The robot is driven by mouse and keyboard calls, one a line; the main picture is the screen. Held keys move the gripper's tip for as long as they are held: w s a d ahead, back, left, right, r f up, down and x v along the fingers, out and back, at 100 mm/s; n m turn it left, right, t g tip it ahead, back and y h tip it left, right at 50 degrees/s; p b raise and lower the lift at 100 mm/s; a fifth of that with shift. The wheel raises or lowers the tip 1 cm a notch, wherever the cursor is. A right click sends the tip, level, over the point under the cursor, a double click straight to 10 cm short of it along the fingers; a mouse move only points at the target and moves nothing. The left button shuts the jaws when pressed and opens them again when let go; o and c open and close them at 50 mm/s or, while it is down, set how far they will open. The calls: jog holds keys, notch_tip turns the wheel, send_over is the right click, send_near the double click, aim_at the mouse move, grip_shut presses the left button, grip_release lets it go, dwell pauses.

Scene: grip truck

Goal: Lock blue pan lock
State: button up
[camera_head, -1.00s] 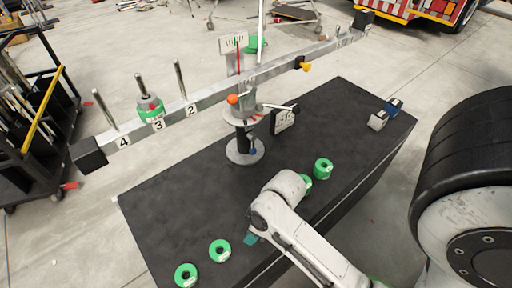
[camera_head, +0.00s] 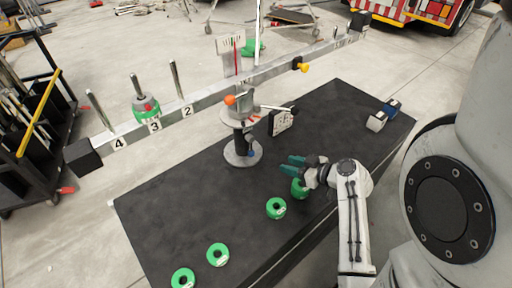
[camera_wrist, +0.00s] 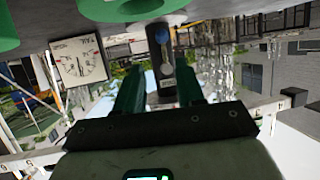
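The blue pan lock (camera_head: 250,153) is a small blue knob low on the black post of the balance scale (camera_head: 242,140). In the wrist view the blue knob (camera_wrist: 161,36) shows on the dark post, ahead and between my fingers. My gripper (camera_head: 292,165) has green fingers and is to the right of the post, low over the black table (camera_head: 180,190), pointing left toward it. The fingers are apart and empty, and a gap separates them from the knob. The wrist view (camera_wrist: 160,88) also shows the fingers spread.
Green ring weights (camera_head: 276,208) lie along the table's near edge, one (camera_head: 300,188) close beneath my gripper. A dial plate (camera_head: 282,122) stands right of the post. The long beam (camera_head: 215,95) spans above, with an orange ball (camera_head: 229,100) near the middle. Blue and white blocks (camera_head: 376,121) sit far right.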

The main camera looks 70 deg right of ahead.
jog(key=w+d, duration=0.1)
jog(key=w, duration=0.3)
jog(key=w+d, duration=0.2)
jog(key=w, duration=0.2)
jog(key=w+d, duration=0.1)
jog(key=w, duration=0.3)
jog(key=shift+w+d+f, duration=0.15)
jog(key=shift+d+f, duration=0.05)
jog(key=shift+f, duration=0.2)
jog(key=shift+w+d+f, duration=0.2)
jog(key=shift+w, duration=0.5)
grip_shut()
